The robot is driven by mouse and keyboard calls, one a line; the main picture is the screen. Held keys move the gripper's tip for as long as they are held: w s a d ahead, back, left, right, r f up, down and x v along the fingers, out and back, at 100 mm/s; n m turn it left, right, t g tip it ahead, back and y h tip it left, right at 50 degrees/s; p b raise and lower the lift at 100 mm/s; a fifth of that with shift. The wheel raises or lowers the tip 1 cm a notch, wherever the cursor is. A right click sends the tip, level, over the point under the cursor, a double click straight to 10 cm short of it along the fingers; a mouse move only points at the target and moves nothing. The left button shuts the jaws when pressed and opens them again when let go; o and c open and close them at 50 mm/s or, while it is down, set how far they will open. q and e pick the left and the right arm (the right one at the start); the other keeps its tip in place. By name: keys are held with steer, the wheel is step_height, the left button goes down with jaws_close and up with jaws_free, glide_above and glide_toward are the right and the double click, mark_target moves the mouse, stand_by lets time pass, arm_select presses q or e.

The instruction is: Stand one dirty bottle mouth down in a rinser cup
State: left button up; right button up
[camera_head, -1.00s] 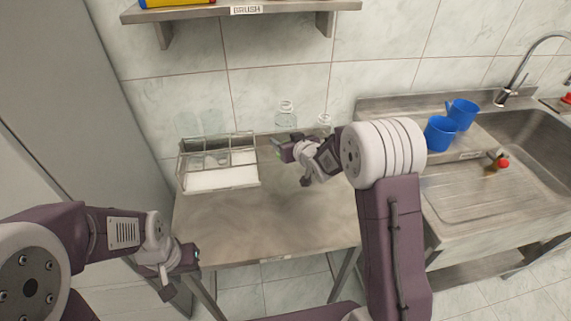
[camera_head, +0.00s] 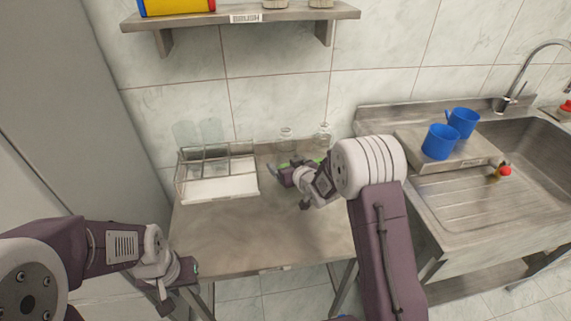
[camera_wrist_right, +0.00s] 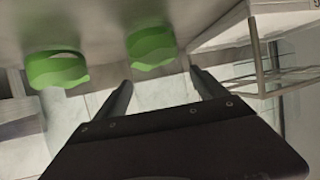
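Two clear bottles, a left one (camera_head: 286,139) and a right one (camera_head: 323,134), stand at the back of the steel table behind my right gripper (camera_head: 274,172). Their lower parts are hidden by that arm. In the right wrist view my right gripper (camera_wrist_right: 160,93) has its fingers apart with nothing between them. Beyond the fingertips are two green patches, one on the left (camera_wrist_right: 57,69) and one nearer the middle (camera_wrist_right: 152,47); they look like residue in the bottles. My left gripper (camera_head: 192,268) hangs by the table's front left corner; its fingers are unclear.
A wire-framed rack (camera_head: 220,190) with clear glassware stands at the table's back left. Two blue cups (camera_head: 440,142) (camera_head: 462,122) stand on a platform beside the sink (camera_head: 540,150). A shelf (camera_head: 240,16) hangs above. The table's front (camera_head: 250,240) is clear.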

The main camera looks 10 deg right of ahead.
steer(key=shift+r, duration=0.1)
steer(key=shift+s, duration=0.1)
steer(key=v, duration=0.9)
steer(key=shift+a, duration=0.1)
